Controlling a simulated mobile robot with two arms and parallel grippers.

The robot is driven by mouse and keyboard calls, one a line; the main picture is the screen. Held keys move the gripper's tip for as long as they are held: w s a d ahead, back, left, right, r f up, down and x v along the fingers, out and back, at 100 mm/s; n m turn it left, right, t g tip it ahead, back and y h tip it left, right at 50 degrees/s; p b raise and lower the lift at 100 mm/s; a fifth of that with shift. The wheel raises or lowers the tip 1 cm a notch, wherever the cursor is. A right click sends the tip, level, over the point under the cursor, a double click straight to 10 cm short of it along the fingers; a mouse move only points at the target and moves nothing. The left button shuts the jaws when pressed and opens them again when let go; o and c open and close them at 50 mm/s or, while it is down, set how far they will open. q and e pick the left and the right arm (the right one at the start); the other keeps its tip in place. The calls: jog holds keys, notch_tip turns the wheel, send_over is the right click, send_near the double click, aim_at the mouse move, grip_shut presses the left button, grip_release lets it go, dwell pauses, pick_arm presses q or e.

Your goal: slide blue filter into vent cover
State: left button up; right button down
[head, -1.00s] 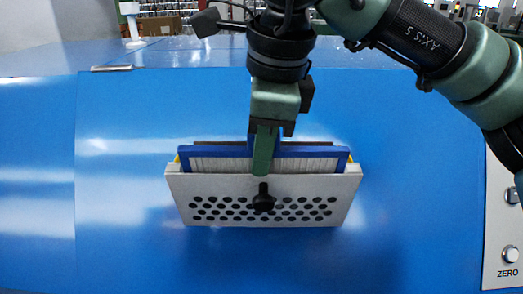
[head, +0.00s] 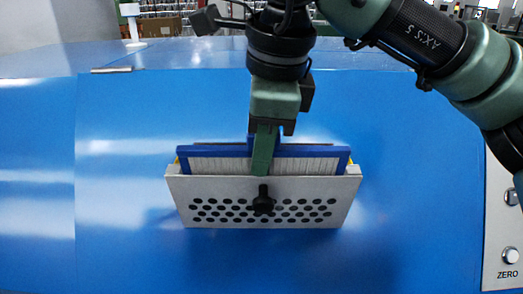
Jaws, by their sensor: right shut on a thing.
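The blue filter (head: 316,152), a blue frame around white pleats, stands upright in the open top of the vent cover (head: 220,186). Its upper part shows above the cover's front edge; its lower part is hidden behind the front. The vent cover is a light grey box with rows of round holes and a black knob, on the blue machine face. My right gripper (head: 263,160) comes down from above and is shut on the filter's top middle, one finger in front of the pleats. My left gripper is not in view.
The blue machine panel (head: 420,200) is smooth and clear around the cover. A grey control panel (head: 503,230) with a button marked ZERO is at the right edge. A small metal hinge or handle (head: 112,69) lies at upper left.

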jog(key=shift+f, duration=0.15)
jog(key=shift+f, duration=0.15)
jog(key=shift+w+r, duration=0.1)
jog(key=shift+r, duration=0.25)
dwell(0.6)
jog(key=c, duration=1.3)
grip_release()
jog(key=shift+r, duration=0.1)
